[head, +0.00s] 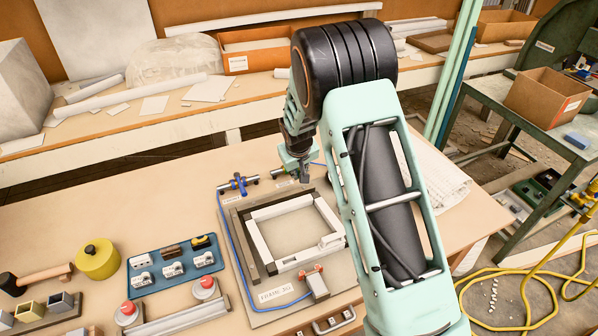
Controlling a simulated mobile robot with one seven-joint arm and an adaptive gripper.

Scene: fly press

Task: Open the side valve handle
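A small valve with a blue handle (239,183) sits on a short grey pipe at the back left corner of the grey fixture plate (240,300). A small label lies just in front of it, too small to read. My gripper (301,178) points down over the back edge of the plate, to the right of the blue handle and apart from it. Its fingers are small and dark here, and I cannot tell whether they are open or shut. My arm hides the plate's right side and whatever lies behind the gripper.
A white rectangular frame (258,236) sits in dark rails on the plate. A blue hose (229,236) runs down its left side. A blue tray (172,265), a yellow round container (97,259) and a mallet (37,280) lie left. The tabletop behind them is clear.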

